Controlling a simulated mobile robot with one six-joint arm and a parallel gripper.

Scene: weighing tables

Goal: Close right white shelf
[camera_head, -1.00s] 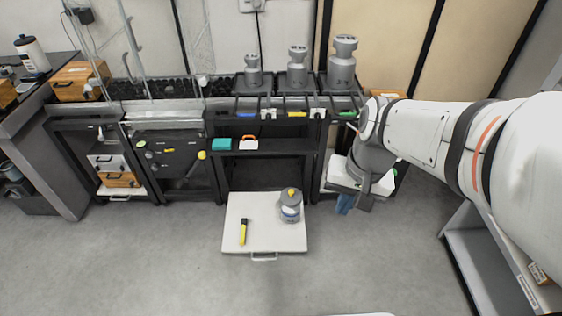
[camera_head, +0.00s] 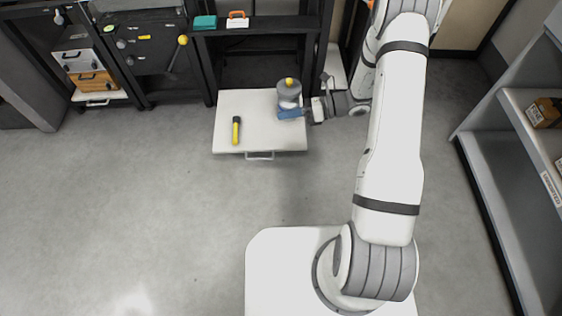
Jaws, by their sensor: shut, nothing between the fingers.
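A white pull-out shelf (camera_head: 258,134) with a front handle extends from the middle dark bay. A yellow-black tool (camera_head: 236,130) lies on its left part, and a grey canister (camera_head: 289,90) with a yellow knob stands at its back right. Another white shelf surface (camera_head: 335,68) shows in the bay to the right, partly hidden by my arm; I cannot tell how far out it is. My gripper (camera_head: 291,113) has blue fingertips, is shut and empty, and is over the middle shelf's right edge, beside or in front of the canister; contact is unclear.
Teal (camera_head: 205,22) and orange-white (camera_head: 237,20) boxes are on the upper ledge. A grey rack (camera_head: 482,150) stands at the right. The floor in front is clear.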

